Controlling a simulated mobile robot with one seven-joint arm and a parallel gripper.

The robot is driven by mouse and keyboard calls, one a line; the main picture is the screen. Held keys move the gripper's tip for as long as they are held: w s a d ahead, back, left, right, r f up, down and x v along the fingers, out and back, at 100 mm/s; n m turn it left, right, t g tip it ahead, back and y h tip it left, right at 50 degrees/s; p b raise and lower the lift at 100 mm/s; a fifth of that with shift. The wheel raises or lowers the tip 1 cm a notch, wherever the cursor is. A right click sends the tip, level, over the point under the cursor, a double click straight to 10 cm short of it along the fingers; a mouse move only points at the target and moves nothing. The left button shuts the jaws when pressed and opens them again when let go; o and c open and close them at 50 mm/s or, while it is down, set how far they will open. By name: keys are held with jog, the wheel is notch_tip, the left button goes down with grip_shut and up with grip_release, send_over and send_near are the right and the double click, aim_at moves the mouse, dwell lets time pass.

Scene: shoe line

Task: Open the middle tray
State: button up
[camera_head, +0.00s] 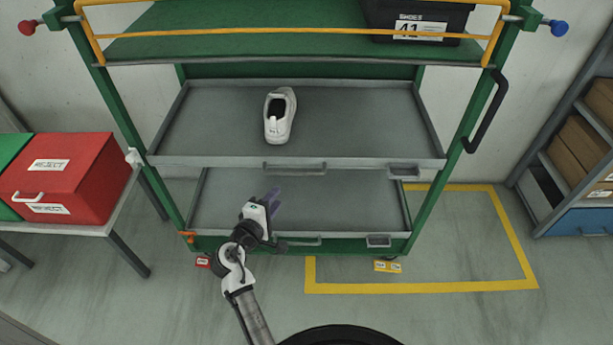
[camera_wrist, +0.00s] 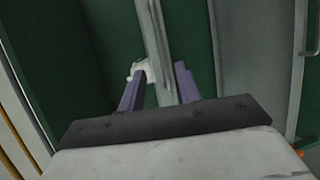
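The middle tray (camera_head: 360,125) is a grey, shallow tray in a green-framed rack. Its front panel runs level between the two front posts, with a bar handle (camera_head: 296,168) near its centre. A white shoe (camera_head: 280,115) lies in the tray. My gripper (camera_head: 272,198) is below and slightly left of that handle, over the lower tray. In the wrist view, its two purple fingers (camera_wrist: 158,88) are apart. A grey bar (camera_wrist: 155,40) shows in the gap, beyond the fingertips as far as I can tell; contact is unclear. A small white fitting (camera_wrist: 142,70) appears beside the left finger.
A lower grey tray (camera_head: 340,205) sits below, with its own handle (camera_head: 298,241). A green top shelf (camera_head: 240,45) carries a black bin (camera_head: 418,22). Red reject box (camera_head: 62,178) is on a left table. Shelving (camera_head: 570,150) stands right. Floor within the yellow outline (camera_head: 460,240) looks clear.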

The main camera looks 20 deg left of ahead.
aim_at(295, 174)
jog(key=p+x, duration=0.2)
jog(key=x, duration=1.1)
jog(key=shift+w+p, duration=0.4)
jog(key=shift+w, duration=0.05)
grip_shut()
